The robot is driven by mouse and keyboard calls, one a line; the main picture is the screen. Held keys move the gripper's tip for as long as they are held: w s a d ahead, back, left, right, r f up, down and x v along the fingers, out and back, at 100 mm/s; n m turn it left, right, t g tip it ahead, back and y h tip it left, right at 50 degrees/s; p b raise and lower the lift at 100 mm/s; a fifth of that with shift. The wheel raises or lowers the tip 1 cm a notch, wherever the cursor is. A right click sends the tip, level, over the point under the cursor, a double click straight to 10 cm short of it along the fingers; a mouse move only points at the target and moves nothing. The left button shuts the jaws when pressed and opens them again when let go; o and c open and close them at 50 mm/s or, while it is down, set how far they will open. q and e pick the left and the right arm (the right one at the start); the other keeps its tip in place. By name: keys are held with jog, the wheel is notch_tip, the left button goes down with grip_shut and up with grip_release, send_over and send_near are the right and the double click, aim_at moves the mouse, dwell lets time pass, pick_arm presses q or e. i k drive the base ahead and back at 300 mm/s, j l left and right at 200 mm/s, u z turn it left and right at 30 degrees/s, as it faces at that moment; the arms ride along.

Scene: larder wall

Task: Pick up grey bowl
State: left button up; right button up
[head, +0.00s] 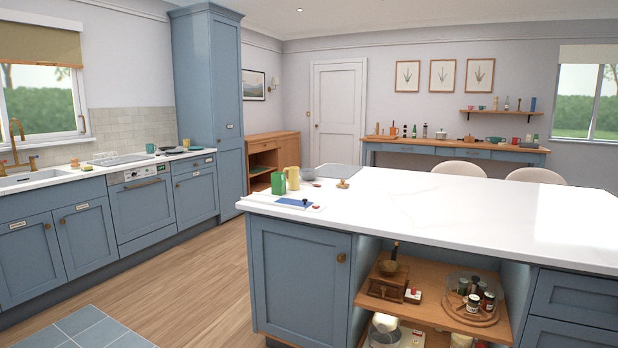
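A small grey shape that looks like a bowl (309,174) sits on the white island top (450,207), near its far left edge. It is just right of a yellow jug (292,178) and partly behind it. It is small in the view, so its inside is hard to make out. Neither of my grippers is in the head view.
A green container (278,184), a blue board (294,203) and a small wooden item (342,184) are near the bowl. The island's right part is bare. Open shelves (446,291) below hold jars and a grinder. Wooden floor (180,285) is clear on the left.

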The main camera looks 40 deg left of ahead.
aim_at(307, 174)
jog(key=i+j+u, duration=1.5)
jog(key=i+u, duration=0.2)
jog(key=i, duration=0.15)
jog(key=i+u, duration=0.4)
jog(key=i, duration=0.2)
jog(key=i+l+u, duration=0.2)
jog(key=i+u, duration=0.25)
jog(key=i, duration=0.2)
jog(key=i+j, duration=0.15)
jog(key=i, duration=0.5)
jog(key=i+j+z, duration=0.15)
jog(key=i, duration=0.5)
jog(key=i+l+z, duration=0.2)
jog(key=z, duration=0.25)
jog(key=i+z, duration=0.75)
jog(key=z, duration=0.15)
jog(key=i+j+z, duration=0.1)
jog(key=i+z, duration=0.35)
jog(key=k, duration=0.1)
